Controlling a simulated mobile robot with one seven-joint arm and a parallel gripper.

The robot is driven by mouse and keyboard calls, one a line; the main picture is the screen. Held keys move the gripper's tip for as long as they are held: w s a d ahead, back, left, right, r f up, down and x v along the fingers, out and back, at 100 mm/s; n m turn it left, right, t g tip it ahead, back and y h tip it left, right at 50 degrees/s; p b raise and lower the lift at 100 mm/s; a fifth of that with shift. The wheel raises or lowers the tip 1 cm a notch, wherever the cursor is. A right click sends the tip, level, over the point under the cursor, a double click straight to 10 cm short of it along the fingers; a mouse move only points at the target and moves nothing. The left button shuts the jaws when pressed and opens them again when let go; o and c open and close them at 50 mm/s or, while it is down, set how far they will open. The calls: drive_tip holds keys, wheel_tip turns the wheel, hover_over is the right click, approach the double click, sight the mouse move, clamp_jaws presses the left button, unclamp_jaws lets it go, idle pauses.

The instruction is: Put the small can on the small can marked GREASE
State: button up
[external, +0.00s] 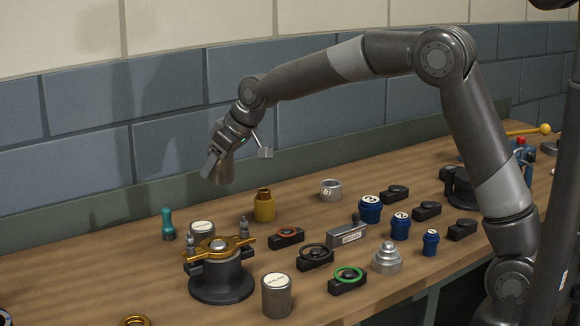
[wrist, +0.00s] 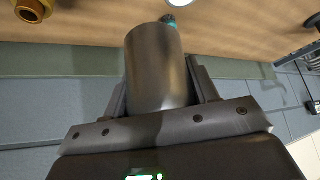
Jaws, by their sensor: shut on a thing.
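My gripper (external: 213,162) is raised above the back left of the bench. It is shut on a small plain grey can, which shows large between the fingers in the wrist view (wrist: 158,72). A small grey can (external: 277,296) with a white lettered top stands at the front of the bench. Another grey can (external: 203,230) with a white lettered top stands behind the brass-topped fixture, partly hidden by it. The lettering on both is too small to read surely, so I cannot tell which is marked GREASE. The held can is apart from both.
The black fixture with a brass clamp (external: 220,268) stands between the two lettered cans. A teal piece (external: 168,224) and a brass piece (external: 264,206) stand nearby. Several blue caps, black blocks and rings fill the middle and right. The bench's left end is mostly clear.

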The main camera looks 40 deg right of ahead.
drive_tip(key=d+r, duration=0.1)
drive_tip(key=d, duration=0.4)
hover_over(198, 225)
drive_tip(key=shift+m, duration=0.4)
wheel_tip(198, 225, down, 6)
drive_tip(key=shift+d+f, duration=0.15)
drive_tip(key=shift+f, duration=2.1)
drive_tip(key=shift+f, duration=0.15)
drive_tip(key=o, duration=1.2)
drive_tip(key=shift+c, duration=0.2)
